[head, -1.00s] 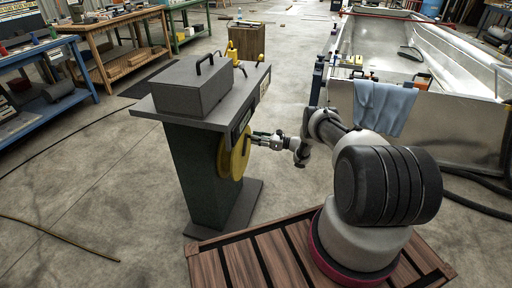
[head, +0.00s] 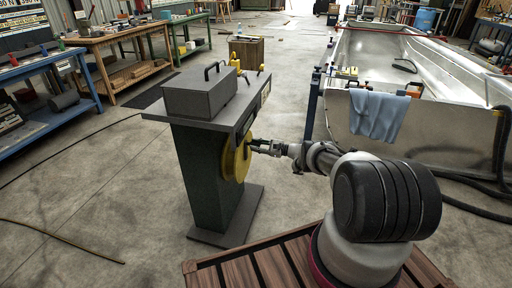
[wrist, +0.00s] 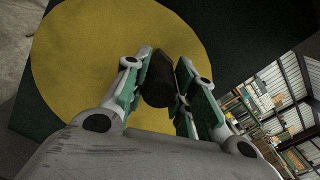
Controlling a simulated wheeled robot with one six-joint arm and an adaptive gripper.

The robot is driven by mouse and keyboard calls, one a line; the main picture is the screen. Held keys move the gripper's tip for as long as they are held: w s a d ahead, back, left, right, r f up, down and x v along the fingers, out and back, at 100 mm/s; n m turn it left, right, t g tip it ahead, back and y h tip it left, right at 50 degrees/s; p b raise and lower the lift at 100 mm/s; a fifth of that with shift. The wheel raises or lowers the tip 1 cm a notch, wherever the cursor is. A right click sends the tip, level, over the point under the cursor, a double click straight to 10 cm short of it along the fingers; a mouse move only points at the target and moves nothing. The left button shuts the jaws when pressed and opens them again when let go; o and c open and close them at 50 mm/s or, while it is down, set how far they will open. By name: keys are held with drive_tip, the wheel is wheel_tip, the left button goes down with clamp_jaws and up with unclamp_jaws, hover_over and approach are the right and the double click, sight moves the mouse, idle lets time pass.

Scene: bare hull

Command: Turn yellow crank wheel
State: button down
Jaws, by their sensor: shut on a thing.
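The yellow crank wheel (head: 236,157) is mounted upright on the right side of a dark green pedestal (head: 205,175) with a grey top. In the wrist view the wheel's yellow face (wrist: 90,50) fills much of the picture, with a dark crank handle (wrist: 158,82) sticking out from it. My gripper (head: 259,147) reaches the wheel from the right. In the wrist view my gripper (wrist: 160,88) has its fingers on both sides of the handle and is shut on it. The handle's base is partly hidden between the fingers.
A grey box (head: 200,92) with a handle sits on the pedestal top. A metal hull (head: 430,110) with a blue cloth (head: 378,114) over its edge stands at right. Workbenches (head: 50,80) line the left. The floor in front of the pedestal is clear.

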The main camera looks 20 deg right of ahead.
drive_tip(key=shift+r, duration=0.1)
drive_tip(key=c, duration=1.1)
unclamp_jaws()
